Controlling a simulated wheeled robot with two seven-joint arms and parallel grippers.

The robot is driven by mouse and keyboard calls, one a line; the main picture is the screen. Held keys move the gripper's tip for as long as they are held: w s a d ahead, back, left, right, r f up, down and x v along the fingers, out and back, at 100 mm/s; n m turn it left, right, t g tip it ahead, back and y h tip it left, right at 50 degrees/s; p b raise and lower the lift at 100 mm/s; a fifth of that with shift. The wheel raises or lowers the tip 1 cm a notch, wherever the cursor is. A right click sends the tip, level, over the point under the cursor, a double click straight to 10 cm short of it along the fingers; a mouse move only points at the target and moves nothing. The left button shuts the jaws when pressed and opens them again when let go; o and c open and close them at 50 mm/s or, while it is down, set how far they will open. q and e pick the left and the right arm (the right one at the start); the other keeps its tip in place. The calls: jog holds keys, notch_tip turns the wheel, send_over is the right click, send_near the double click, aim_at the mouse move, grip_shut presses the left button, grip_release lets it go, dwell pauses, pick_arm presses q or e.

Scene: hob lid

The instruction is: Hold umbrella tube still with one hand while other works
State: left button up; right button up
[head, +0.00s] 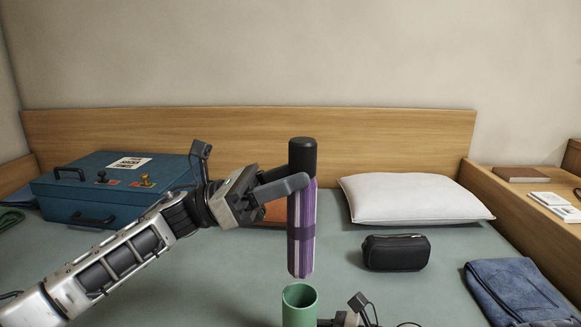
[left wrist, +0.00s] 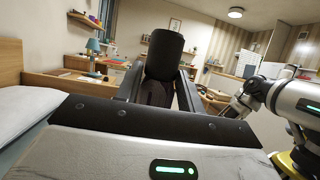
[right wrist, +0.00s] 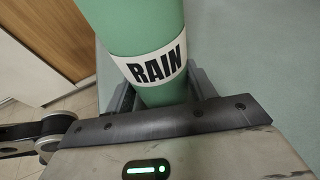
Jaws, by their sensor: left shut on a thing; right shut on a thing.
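A folded purple umbrella (head: 301,238) with a black handle (head: 302,155) hangs upright in my left gripper (head: 296,186), which is shut on it near the handle. The handle also shows in the left wrist view (left wrist: 165,55). The green umbrella tube (head: 299,305) stands with its open top just below the umbrella's lower end; the two look apart. In the right wrist view the tube (right wrist: 130,25) has a white label (right wrist: 158,66) reading RAIN. My right gripper (right wrist: 158,98) is shut on the tube below this label. The tube's bottom is hidden.
A blue case (head: 110,185) stands at the back left of the bed. A white pillow (head: 412,198), a black pouch (head: 396,252) and folded blue cloth (head: 515,290) lie to the right. A wooden headboard (head: 400,140) closes off the back.

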aim_at(288, 260)
pick_arm(q)
jog(key=shift+f, duration=2)
jog(key=shift+f, duration=0.15)
dwell(0.4)
jog(key=shift+f, duration=4.75)
jog(key=shift+f, duration=0.1)
jog(key=o, duration=1.2)
jog(key=shift+f, duration=0.1)
jog(key=v, duration=1.2)
